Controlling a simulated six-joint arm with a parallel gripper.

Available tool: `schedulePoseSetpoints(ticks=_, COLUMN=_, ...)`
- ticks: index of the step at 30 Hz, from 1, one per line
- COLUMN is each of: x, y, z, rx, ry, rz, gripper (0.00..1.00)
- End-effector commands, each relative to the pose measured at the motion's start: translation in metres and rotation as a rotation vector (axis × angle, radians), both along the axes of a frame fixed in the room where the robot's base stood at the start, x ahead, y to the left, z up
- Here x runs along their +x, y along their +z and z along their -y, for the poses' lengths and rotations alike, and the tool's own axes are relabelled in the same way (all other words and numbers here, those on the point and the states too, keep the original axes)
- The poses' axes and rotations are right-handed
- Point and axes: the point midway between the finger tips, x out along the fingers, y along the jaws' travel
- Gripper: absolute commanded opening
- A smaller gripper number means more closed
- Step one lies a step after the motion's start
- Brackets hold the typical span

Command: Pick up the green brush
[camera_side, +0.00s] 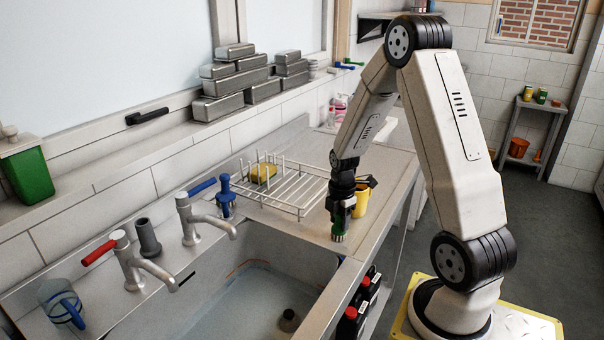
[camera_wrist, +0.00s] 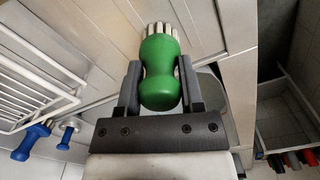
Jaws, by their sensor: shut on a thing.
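The green brush (camera_side: 339,226) has a rounded green handle and pale bristles. In the side view it hangs upright below my gripper (camera_side: 342,207), bristles down, over the steel counter close to the sink's right corner. I cannot tell if the bristles touch the counter. In the wrist view the green brush (camera_wrist: 160,68) sits between the two dark fingers of my gripper (camera_wrist: 160,88), which are shut on its handle. The fingers hide part of the handle in the side view.
A yellow cup (camera_side: 361,200) stands right behind my gripper. A white wire rack (camera_side: 300,190) with a yellow sponge (camera_side: 263,173) is to the left. A blue brush (camera_side: 226,197) stands beside the taps. The sink (camera_side: 245,310) opens in front, and dark red-capped bottles (camera_side: 352,318) sit below the counter edge.

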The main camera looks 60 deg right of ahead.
Motion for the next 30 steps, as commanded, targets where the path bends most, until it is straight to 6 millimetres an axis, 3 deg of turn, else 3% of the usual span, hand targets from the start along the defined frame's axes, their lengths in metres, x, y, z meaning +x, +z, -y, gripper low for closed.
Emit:
schedulePoseSetpoints(ticks=8, x=0.001, y=0.011, z=0.000, rx=-0.002, ry=0.000, rz=0.001, gripper=0.00)
schedulePoseSetpoints(ticks=14, x=0.001, y=0.033, z=0.000, rx=-0.003, ry=0.000, rz=0.004, gripper=0.00)
schedulePoseSetpoints(ticks=30, x=-0.042, y=0.089, z=-0.023, rx=-0.002, ry=-0.001, rz=0.003, gripper=0.00)
